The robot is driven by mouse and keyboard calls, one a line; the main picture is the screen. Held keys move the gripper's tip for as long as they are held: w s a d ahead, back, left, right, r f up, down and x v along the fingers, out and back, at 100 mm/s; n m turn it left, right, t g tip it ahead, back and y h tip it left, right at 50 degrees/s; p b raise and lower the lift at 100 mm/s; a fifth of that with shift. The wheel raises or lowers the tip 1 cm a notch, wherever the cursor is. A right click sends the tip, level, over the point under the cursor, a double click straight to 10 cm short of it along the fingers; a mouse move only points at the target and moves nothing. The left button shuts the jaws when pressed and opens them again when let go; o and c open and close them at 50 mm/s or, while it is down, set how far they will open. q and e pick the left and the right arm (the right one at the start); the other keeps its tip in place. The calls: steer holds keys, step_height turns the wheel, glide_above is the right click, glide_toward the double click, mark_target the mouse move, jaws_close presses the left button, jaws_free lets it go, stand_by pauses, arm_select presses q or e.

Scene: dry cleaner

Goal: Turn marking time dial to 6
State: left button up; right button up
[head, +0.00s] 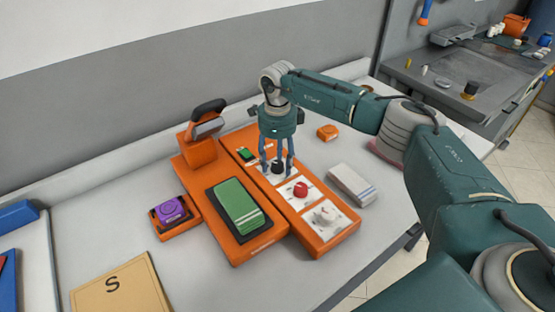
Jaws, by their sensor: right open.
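An orange control panel (333,236) lies on the table with three dials in a row on white plates. The far one is a black dial (278,168), the middle one a red dial (301,189), the near one a pale grey dial (324,214). Their labels and numbers are too small to read, so I cannot tell which is the marking time dial or its setting. My right gripper (277,170) points down over the black dial, open, with its fingers on either side of it. I cannot tell whether they touch it. My left gripper is not in view.
Left of the panel stands an orange press (193,152) with a green folded cloth (238,204) on its base. Nearby are a purple object (171,211), a small orange block (327,132), a folded white cloth (352,185) and a tan envelope (118,289) marked S.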

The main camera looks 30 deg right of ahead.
steer(key=c, duration=1.2)
steer(key=shift+o, duration=0.2)
steer(key=m+b, duration=0.1)
steer(key=m, duration=0.4)
steer(key=shift+m, duration=0.4)
steer(key=m, duration=0.6)
steer(key=o, duration=1.2)
steer(key=shift+c, duration=0.2)
